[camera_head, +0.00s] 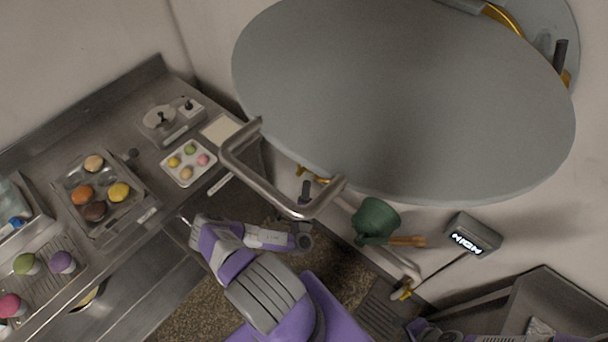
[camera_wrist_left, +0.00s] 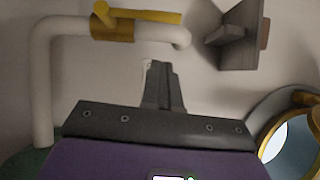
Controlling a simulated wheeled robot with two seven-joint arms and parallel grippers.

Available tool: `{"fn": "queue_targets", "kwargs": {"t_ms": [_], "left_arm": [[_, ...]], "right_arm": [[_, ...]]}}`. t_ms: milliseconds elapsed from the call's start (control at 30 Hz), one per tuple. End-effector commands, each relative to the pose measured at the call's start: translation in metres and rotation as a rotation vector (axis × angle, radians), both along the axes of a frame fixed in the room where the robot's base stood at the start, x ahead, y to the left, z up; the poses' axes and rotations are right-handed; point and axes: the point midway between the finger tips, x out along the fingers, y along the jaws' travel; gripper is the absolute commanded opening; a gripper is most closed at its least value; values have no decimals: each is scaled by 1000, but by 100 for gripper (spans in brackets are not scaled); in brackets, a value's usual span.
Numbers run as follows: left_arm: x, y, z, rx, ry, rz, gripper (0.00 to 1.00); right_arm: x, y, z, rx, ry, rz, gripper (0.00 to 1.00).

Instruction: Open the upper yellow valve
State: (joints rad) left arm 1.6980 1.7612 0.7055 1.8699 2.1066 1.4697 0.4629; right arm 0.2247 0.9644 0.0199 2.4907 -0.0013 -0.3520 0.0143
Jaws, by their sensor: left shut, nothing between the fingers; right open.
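In the left wrist view, a yellow valve (camera_wrist_left: 128,17) sits on the upper run of a white pipe (camera_wrist_left: 42,80). The shut, empty fingers of my left gripper (camera_wrist_left: 162,85) are below the valve in that picture, apart from it. In the head view my left gripper (camera_head: 303,241) is below the large grey disc, left of the green pump (camera_head: 376,217). A small yellow valve (camera_head: 402,293) shows on the pipe below the pump. I cannot tell whether both views show the same valve. My right gripper (camera_head: 430,331) is open, mostly cut off by the bottom edge.
A display box (camera_head: 472,238) stands right of the pump; a dark box (camera_wrist_left: 240,35) shows at upper right in the wrist view. A steel counter (camera_head: 110,130) with food trays fills the left.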

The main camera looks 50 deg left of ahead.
Motion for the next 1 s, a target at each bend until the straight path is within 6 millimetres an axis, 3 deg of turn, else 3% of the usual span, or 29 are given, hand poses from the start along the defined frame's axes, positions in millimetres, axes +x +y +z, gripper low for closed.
{"fn": "queue_targets", "kwargs": {"t_ms": [133, 333, 1000], "left_arm": [[-22, -19, -1, -3, 1, 1, 0], [-37, -33, -1, -1, 0, 0, 0], [-39, -35, 0, -1, 1, 0, 0]], "right_arm": [[0, 0, -3, 0, 0, 0, 43], [0, 0, -4, 0, 0, 0, 43], [0, 0, -4, 0, 0, 0, 43]]}}
